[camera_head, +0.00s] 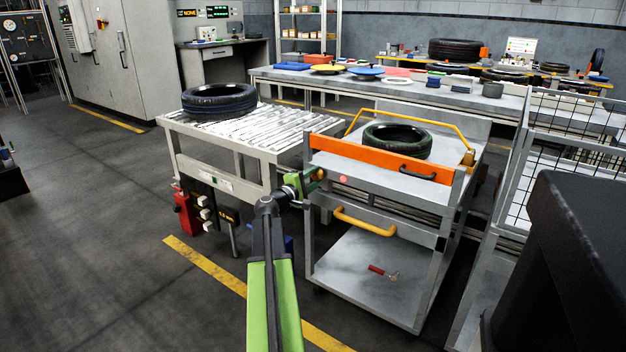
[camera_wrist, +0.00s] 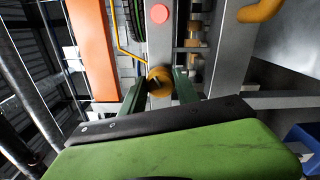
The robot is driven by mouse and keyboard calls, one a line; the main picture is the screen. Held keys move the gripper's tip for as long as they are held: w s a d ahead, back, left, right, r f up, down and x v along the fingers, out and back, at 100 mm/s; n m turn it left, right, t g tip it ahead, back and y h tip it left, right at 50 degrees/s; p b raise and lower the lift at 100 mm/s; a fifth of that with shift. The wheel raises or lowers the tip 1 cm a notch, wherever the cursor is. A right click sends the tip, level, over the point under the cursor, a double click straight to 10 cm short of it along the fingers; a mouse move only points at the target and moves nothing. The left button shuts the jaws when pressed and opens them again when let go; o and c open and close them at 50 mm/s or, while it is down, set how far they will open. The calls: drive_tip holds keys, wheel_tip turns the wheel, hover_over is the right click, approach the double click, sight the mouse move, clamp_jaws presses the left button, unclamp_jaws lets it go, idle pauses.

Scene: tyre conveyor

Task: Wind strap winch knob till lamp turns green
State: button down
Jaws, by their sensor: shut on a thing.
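The strap winch knob (camera_head: 321,174) is a small yellow-brown round knob at the left front corner of the steel cart (camera_head: 412,312). It also shows in the wrist view (camera_wrist: 158,76), with a dark part across its face. My gripper (camera_head: 308,181) is at the knob. Its green fingers lie on either side of the knob in the wrist view (camera_wrist: 158,88), shut on it. The lamp (camera_head: 343,179) beside the knob is red; it also shows red in the wrist view (camera_wrist: 159,13). A strap is not clearly visible.
A tyre (camera_head: 397,141) lies on the cart top behind an orange bar (camera_head: 380,160). A yellow handle (camera_head: 364,222) sticks out below. A roller conveyor (camera_head: 270,137) with another tyre (camera_head: 219,101) stands left. A mesh cage (camera_head: 520,165) stands close on the right.

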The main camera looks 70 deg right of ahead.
drive_tip(key=c, duration=1)
unclamp_jaws()
drive_tip(key=shift+w, duration=0.3)
drive_tip(key=shift+o, duration=0.5)
drive_tip(key=shift+s, duration=0.1)
drive_tip(key=shift+a, duration=0.1)
drive_tip(key=shift+a, duration=0.35)
drive_tip(key=v, duration=1.6)
drive_tip(key=shift+a, duration=0.25)
drive_tip(key=shift+w, duration=0.2)
